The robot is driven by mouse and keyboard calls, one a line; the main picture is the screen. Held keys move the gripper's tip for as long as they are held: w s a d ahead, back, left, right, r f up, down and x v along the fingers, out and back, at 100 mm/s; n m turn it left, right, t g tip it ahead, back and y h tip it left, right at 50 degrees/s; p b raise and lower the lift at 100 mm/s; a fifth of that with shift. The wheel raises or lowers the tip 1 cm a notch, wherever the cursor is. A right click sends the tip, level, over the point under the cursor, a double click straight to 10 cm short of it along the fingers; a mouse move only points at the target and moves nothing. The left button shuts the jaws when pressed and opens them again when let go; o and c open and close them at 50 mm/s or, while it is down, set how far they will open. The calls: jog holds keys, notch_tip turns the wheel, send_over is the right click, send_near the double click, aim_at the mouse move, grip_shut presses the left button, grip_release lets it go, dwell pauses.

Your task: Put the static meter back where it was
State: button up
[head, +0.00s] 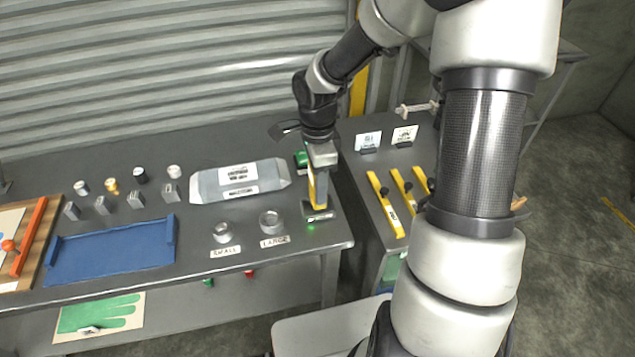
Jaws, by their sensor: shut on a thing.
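The static meter (312,186) is a slim yellow and dark upright device near the right end of the grey workbench. My gripper (321,166) reaches down from above and is shut on its upper part; the fingers hide some of it. Directly below the meter is a small dark base (320,213) with a label and a green light on its front. The meter's lower end is at this base; I cannot tell whether it is seated in it or just above it.
A green object (301,158) sits close behind the meter. Yellow-handled tools (385,205) lie on the right-hand bench. My arm covers much of the right side.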

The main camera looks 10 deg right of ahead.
jog(key=shift+f+b, duration=0.4)
jog(key=shift+b, duration=0.1)
jog(key=shift+f+b, duration=0.25)
jog(key=shift+b, duration=0.05)
jog(key=o, duration=1.1)
jog(key=shift+o, duration=0.2)
jog(key=shift+r, duration=0.15)
jog(key=shift+r+p, duration=0.3)
jog(key=shift+p, duration=0.2)
notch_tip(320, 180, up, 12)
jog(key=shift+r+p, duration=0.25)
jog(key=shift+p, duration=0.3)
